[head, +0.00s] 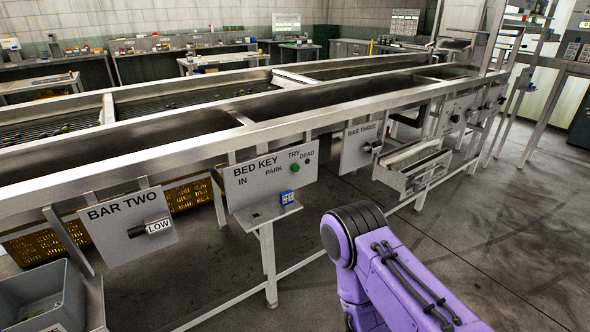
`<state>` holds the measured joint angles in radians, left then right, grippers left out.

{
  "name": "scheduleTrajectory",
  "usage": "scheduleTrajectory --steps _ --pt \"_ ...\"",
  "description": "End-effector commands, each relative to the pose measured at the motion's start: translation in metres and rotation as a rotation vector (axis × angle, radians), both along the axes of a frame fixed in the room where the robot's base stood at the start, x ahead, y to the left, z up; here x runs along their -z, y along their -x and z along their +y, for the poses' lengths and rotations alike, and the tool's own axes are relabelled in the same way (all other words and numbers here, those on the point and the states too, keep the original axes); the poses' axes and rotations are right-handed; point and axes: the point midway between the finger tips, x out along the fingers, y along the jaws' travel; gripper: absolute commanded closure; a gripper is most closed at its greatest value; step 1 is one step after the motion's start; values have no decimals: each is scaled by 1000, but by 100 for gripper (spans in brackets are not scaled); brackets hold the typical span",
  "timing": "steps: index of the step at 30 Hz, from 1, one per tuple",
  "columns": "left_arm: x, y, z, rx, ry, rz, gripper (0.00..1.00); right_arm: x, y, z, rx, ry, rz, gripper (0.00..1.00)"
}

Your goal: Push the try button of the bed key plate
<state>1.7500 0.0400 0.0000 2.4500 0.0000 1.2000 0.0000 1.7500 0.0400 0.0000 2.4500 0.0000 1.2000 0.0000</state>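The bed key plate (258,176) is a grey metal panel on the near side of the long sizer frame. It reads BED KEY, IN, PARK, TRY and DEAD. A round green button (295,168) sits below the word TRY, and a small dark round spot is to its right under DEAD. A small ledge (255,217) juts out below the plate and carries a blue block (287,197) with white markings. A purple arm link of mine stands at the lower right, apart from the plate. Neither gripper shows in this view.
The BAR TWO plate (108,222), with a LOW tag, hangs to the left. The BAR THREE plate (354,151) hangs to the right, near a metal tray (408,172). A grey bin (40,290) stands at lower left. The floor before the key plate is mostly clear.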

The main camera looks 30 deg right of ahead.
Motion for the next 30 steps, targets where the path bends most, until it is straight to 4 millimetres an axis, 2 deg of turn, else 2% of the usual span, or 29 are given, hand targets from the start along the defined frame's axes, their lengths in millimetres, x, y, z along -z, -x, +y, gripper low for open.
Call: scheduleTrajectory --steps 1,5,6,30 --pt "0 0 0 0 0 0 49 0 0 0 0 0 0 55" --pt "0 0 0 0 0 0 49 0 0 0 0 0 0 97" --pt "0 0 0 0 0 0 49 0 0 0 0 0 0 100" --pt "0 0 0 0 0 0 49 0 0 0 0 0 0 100"
